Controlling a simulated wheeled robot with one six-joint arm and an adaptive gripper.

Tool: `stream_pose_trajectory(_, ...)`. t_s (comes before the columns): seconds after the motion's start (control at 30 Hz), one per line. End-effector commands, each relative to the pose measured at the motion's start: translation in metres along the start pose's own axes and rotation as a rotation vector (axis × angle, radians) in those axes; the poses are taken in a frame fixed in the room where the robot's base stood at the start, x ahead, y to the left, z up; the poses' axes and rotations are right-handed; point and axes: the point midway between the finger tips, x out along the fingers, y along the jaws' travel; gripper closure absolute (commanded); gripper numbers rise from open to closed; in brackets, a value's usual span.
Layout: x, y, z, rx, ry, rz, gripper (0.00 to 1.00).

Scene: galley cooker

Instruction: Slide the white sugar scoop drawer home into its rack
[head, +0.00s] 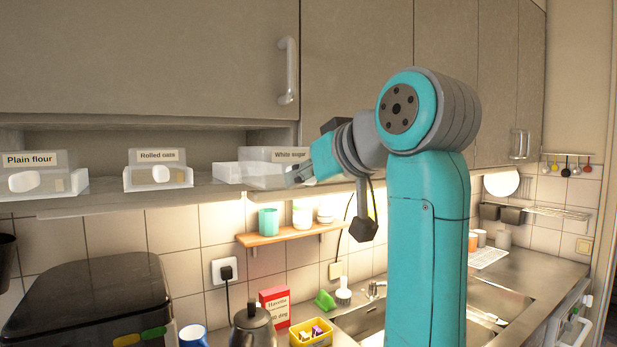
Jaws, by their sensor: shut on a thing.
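The white sugar scoop drawer (275,154), with a "White sugar" label, is at shelf height right of centre-left in the head view. Its pale rack (226,173) shows to its left on the shelf. The drawer overlaps the rack's right side in the picture and looks partly out of it; how deep it sits I cannot tell. My gripper (297,174) is at the drawer's front and is shut on it. The gripper and wrist hide the right part of the front, and the exact grip is small and hard to see.
Drawers labelled "Plain flour" (36,160) and "Rolled oats" (157,155) sit in racks to the left on the shelf (110,205). Cupboard doors (150,60) hang above. A small wooden shelf (290,233) with cups is below. A kettle (253,328) stands on the counter.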

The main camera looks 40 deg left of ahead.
Motion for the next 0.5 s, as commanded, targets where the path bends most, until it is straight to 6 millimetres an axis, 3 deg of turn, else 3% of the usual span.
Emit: stream_pose_trajectory(0.5, 0.012, 0.000, -0.005, 0.000, 0.000, 0.000, 1.00)
